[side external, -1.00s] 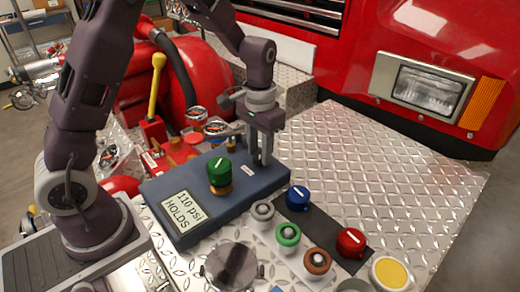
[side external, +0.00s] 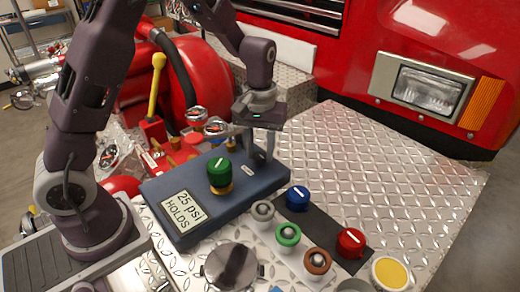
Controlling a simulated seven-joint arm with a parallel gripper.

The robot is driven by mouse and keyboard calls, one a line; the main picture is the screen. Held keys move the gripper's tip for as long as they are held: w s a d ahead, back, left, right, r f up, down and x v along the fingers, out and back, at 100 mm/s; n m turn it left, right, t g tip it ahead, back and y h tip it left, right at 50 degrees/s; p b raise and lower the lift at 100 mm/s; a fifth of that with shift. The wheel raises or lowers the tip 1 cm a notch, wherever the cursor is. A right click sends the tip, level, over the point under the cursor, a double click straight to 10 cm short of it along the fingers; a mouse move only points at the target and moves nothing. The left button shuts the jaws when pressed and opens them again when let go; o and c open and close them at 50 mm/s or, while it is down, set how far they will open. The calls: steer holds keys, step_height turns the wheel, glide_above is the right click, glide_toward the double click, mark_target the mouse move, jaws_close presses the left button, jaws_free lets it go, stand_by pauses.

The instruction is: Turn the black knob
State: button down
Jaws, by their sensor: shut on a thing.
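My gripper (side external: 260,150) points down over the back right part of a blue-grey box (side external: 262,186). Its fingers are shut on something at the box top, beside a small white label. I take this to be the black knob, but the fingers hide it and I cannot make out its shape. A green knob (side external: 219,170) on a brass-coloured base stands on the same box, left of my gripper and apart from it. The box's display (side external: 187,209) reads "25 psi HOLDS".
A blue knob (side external: 297,197) and a red knob (side external: 351,242) sit on a dark strip at the right. Grey, green and brown round controls (side external: 288,235) stand before them. Gauges (side external: 214,128) and a yellow lever (side external: 157,85) are behind. The diamond plate (side external: 395,170) at right is clear.

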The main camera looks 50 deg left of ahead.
mark_target(260, 155)
steer(key=shift+r, duration=0.1)
stand_by(0.3)
steer(key=c, duration=1)
jaws_free()
step_height(260, 155, up, 7)
